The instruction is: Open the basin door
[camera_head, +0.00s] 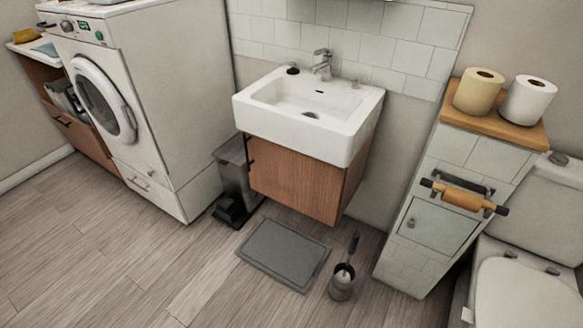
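The basin (310,108) is a white rectangular sink with a chrome tap (322,62), fixed to the wall in the middle of the head view. Under it hangs a wooden cabinet whose front is the basin door (292,178). The door looks shut, flush with the cabinet. A dark handle (249,150) sits at the door's upper left edge. My gripper is not in view.
A grey mat (283,254) lies on the floor before the cabinet. A toilet brush in its holder (342,280) stands right of it. A grey pedal bin (235,180) stands close to the cabinet's left side, by the washing machine (130,105). Floor at front left is clear.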

